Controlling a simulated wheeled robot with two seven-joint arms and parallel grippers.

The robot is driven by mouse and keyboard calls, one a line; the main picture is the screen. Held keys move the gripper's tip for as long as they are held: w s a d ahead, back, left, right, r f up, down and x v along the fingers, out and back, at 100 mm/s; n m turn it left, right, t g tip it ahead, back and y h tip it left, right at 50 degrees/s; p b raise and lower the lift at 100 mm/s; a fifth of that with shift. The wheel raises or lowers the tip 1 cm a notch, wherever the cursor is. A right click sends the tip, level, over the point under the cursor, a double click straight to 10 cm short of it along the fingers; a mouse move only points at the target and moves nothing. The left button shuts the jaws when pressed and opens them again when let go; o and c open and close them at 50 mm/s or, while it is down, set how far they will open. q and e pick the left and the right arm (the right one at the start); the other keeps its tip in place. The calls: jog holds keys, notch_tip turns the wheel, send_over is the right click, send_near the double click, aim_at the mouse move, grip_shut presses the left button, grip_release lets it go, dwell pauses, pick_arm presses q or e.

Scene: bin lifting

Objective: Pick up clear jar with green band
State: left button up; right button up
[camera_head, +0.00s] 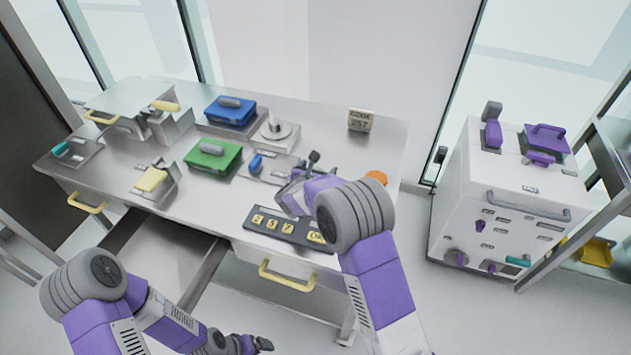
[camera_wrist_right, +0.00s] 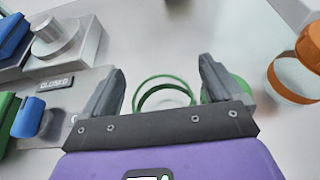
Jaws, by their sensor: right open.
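The clear jar with the green band (camera_wrist_right: 163,79) shows in the right wrist view as see-through green rings. They lie between my right gripper's fingers, and more green shows behind the right finger. My right gripper (camera_wrist_right: 162,72) is open, with a finger on each side of the rings; I cannot tell whether either finger touches the jar. In the head view my right gripper (camera_head: 311,160) is over the table's right half, and I cannot make out the jar there. My left gripper (camera_head: 262,343) is low at the bottom edge, in front of the table, its jaws unclear.
An orange-banded clear jar (camera_wrist_right: 292,85) stands to the right; its orange top (camera_head: 376,177) shows beside my arm. A grey knob block (camera_head: 276,131), green case (camera_head: 212,155) and blue case (camera_head: 230,110) are left of the gripper. A keypad (camera_head: 287,228) lies at the front, near an open drawer (camera_head: 165,262).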

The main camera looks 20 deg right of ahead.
jog(key=c, duration=1.4)
